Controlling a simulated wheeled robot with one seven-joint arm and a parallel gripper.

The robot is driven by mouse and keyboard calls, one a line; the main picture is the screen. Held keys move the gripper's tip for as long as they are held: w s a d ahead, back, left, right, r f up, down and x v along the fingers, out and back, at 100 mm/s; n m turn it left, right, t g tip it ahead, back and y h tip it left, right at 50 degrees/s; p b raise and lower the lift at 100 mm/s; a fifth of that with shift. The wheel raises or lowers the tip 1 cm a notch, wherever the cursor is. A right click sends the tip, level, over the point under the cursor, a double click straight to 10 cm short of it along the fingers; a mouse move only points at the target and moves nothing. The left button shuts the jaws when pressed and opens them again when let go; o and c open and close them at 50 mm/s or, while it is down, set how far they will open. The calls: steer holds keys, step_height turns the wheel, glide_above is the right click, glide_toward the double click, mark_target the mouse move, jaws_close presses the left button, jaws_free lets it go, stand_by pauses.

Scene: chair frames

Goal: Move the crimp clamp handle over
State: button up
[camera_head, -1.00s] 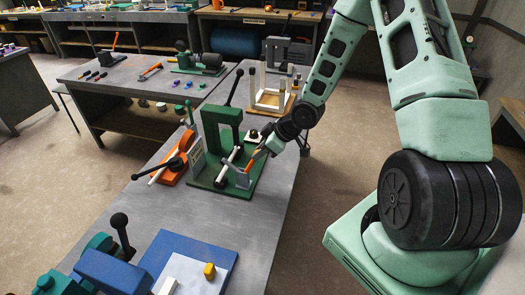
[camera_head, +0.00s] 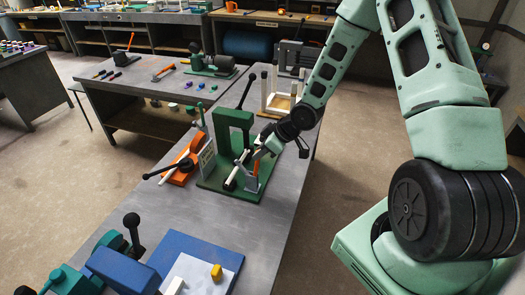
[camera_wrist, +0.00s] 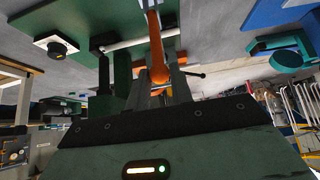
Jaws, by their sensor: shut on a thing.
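The crimp clamp handle is the orange lever (camera_wrist: 155,48) in the wrist view, with a rounded end between my fingers. In the head view a small part of the orange handle (camera_head: 256,167) shows below my gripper (camera_head: 268,147), standing nearly upright beside a grey bracket. My gripper (camera_wrist: 158,88) is shut on the handle's rounded end. The handle belongs to a fixture on a green base plate (camera_head: 232,187) with a tall green frame (camera_head: 233,118) and a white rod. My gripper is at the plate's right side and hides part of the handle.
An orange fixture with a black-knobbed lever (camera_head: 180,163) stands left of the green plate. A blue plate (camera_head: 185,253) with a yellow block (camera_head: 216,271) lies at the near end. A wooden frame (camera_head: 278,103) stands behind. Grey bench top (camera_head: 155,207) between them is clear.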

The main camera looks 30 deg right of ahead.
steer(key=shift+w+r, duration=0.1)
steer(key=shift+w, duration=0.05)
steer(key=shift+w+a, duration=0.5)
steer(key=shift+w, duration=0.1)
steer(key=o, duration=0.8)
steer(key=shift+o, duration=0.2)
steer(key=shift+s+d+r, duration=0.25)
steer(key=shift+s+r, duration=0.05)
steer(key=shift+r, duration=0.1)
steer(key=p+v, duration=0.5)
steer(key=v, duration=1.1)
steer(key=shift+s+p, duration=0.2)
steer(key=shift+p, duration=0.1)
